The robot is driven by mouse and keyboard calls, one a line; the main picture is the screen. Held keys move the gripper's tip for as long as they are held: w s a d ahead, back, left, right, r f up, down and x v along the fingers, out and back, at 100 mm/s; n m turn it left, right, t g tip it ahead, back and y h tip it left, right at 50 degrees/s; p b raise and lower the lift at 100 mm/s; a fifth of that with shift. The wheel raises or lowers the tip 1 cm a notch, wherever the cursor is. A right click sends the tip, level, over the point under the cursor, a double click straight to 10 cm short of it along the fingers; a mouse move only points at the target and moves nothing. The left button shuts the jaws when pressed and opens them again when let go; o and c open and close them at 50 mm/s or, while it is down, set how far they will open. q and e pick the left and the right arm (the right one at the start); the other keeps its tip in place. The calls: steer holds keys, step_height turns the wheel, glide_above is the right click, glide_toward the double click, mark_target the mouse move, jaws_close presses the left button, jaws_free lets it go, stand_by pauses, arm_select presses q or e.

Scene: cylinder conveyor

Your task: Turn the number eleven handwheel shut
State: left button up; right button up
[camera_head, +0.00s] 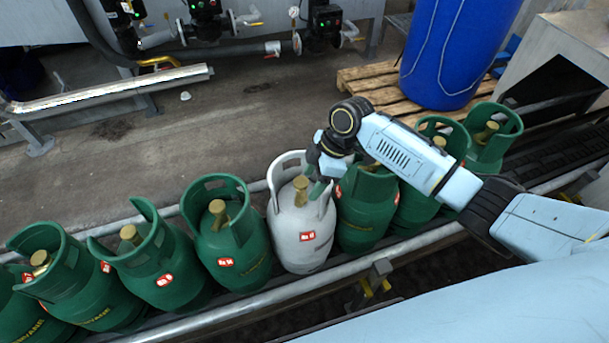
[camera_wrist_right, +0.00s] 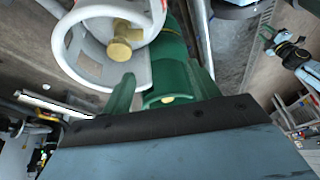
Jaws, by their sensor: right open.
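A white gas cylinder (camera_head: 300,230) stands in a row of green ones, with a brass valve handwheel (camera_head: 301,184) inside its collar. The handwheel also shows in the wrist view (camera_wrist_right: 122,44). No number eleven is readable on any cylinder. My right gripper (camera_head: 319,189) is at the right side of the white collar. In the wrist view its green fingers (camera_wrist_right: 162,88) are apart with nothing gripped between them, just below the white collar and in front of a green cylinder. My left arm appears small at the right of the wrist view; its gripper (camera_wrist_right: 268,40) is too small to judge.
Green cylinders with brass valves stand close on both sides, such as this one (camera_head: 232,240) to the left. A metal rail (camera_head: 225,314) runs along the row's front. A blue drum (camera_head: 455,50) stands on a wooden pallet (camera_head: 385,85) behind. Open floor lies behind the row.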

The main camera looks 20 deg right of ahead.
steer(key=w+d+r, duration=0.4)
steer(key=w+d, duration=0.1)
steer(key=w, duration=0.1)
steer(key=b, duration=0.9)
glide_above(302, 181)
steer(key=d, duration=0.2)
steer(key=shift+n, duration=0.4)
step_height(302, 181, down, 9)
steer(key=shift+s+d+r, duration=0.15)
steer(key=b+x, duration=0.3)
steer(key=shift+f, duration=0.25)
arm_select(q)
steer(key=a+f, duration=0.6)
steer(key=f, duration=0.6)
steer(key=shift+y, duration=0.4)
arm_select(e)
steer(key=shift+a, duration=0.25)
